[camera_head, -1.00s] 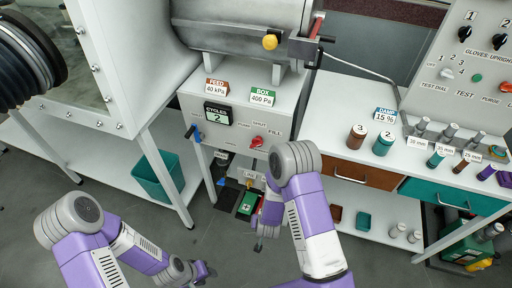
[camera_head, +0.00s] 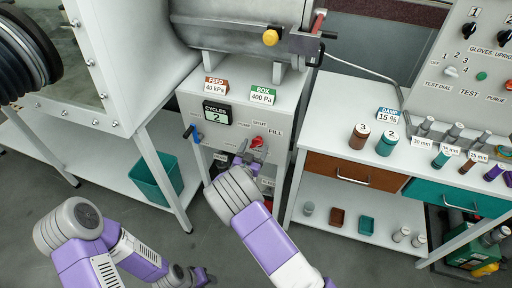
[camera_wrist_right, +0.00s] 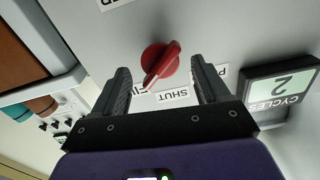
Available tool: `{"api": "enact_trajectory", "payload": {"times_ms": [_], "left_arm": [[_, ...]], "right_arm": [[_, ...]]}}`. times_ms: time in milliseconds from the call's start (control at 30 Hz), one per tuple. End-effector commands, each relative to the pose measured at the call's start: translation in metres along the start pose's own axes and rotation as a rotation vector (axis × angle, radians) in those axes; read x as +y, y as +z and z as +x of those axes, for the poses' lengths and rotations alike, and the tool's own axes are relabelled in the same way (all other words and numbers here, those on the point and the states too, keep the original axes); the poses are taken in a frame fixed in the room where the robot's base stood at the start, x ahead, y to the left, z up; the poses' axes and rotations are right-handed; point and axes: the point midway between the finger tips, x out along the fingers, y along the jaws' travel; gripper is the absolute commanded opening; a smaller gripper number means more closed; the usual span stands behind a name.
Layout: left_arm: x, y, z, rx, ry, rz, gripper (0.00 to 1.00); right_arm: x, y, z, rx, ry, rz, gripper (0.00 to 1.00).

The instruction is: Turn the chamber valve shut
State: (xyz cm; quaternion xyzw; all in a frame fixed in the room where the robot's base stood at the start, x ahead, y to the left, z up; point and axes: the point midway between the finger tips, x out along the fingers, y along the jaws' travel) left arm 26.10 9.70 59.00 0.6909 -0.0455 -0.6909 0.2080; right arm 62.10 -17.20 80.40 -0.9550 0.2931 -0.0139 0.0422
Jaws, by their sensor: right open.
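The red valve knob (camera_head: 257,142) sits on the front of the white cabinet (camera_head: 289,100), by labels reading SHUT and FILL. In the right wrist view the knob (camera_wrist_right: 160,62) lies between my two fingertips, and its white-marked end points toward the FILL label. The SHUT label (camera_wrist_right: 173,96) is beside it. My right gripper (camera_head: 245,157) is open in front of the knob, a finger on each side, and does not appear to grip it. My left gripper (camera_head: 203,275) is low at the bottom of the head view; its jaws are too small to judge.
A blue handle (camera_head: 191,132) sticks out at the cabinet's left. The cycles display (camera_head: 217,112) reads 2. A metal cylinder (camera_head: 240,22) lies above. A teal bin (camera_head: 157,177) stands on the left shelf. A bench with drawers (camera_head: 351,173) stands to the right.

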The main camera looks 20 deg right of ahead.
Motion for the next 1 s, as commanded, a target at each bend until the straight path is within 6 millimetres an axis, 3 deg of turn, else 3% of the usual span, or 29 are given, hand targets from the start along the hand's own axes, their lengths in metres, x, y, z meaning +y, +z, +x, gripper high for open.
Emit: {"api": "enact_trajectory", "payload": {"times_ms": [167,467,833,1000], "left_arm": [[-0.001,0.0,0.004,0.0,0.0,0.0,0.43],[-0.001,0.0,0.004,0.0,0.0,0.0,0.43],[-0.001,0.0,0.004,0.0,0.0,0.0,0.43],[-0.001,0.0,0.003,0.0,0.0,0.0,0.43]], "right_arm": [[0.0,0.001,0.015,0.0,-0.001,-0.001,0.75],[0.0,0.0,0.017,-0.002,-0.002,-0.002,0.73],[0.0,0.0,0.017,-0.002,-0.001,-0.001,0.18],[0.0,0.0,0.017,-0.001,0.0,-0.007,0.18]]}}
